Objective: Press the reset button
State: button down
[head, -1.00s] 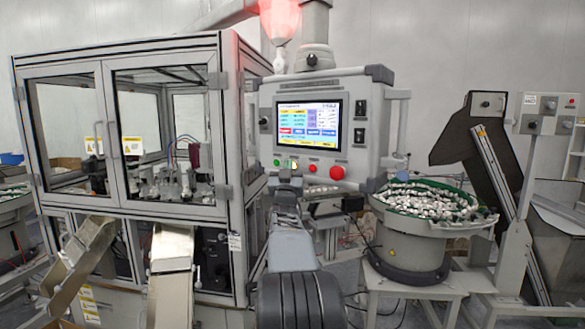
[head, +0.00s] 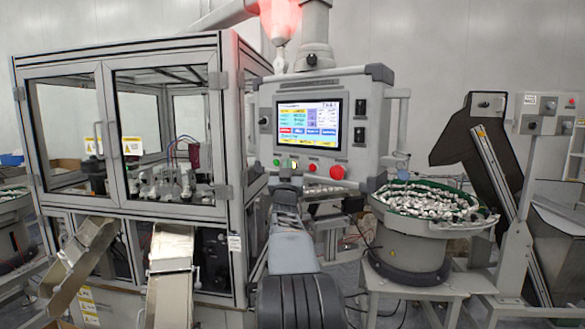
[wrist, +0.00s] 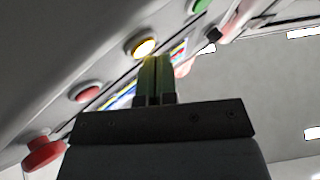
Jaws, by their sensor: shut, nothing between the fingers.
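The control panel (head: 368,170) carries a row of buttons below its screen. In the wrist view a lit yellow button (wrist: 144,47) sits just beyond my gripper (wrist: 156,60). The fingers are shut and empty, and their tips show close to its lower edge; I cannot tell whether they touch. A green button (wrist: 200,6) lies up and to the right, a flat red button (wrist: 88,93) down and to the left. The red mushroom button (wrist: 42,152) is farther down left; it also shows in the head view (head: 337,172). No label reading reset is legible.
A glazed machine enclosure (head: 227,130) stands left of the panel. A bowl feeder (head: 410,245) full of white caps stands to the right on a stand. A red beacon (head: 280,18) glows above the panel.

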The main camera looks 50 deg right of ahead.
jog(key=shift+a+b, duration=0.3)
jog(key=shift+a, duration=0.05)
jog(key=a+b, duration=0.3)
jog(key=a, duration=0.3)
jog(key=shift+s+b, duration=0.3)
dwell(0.9)
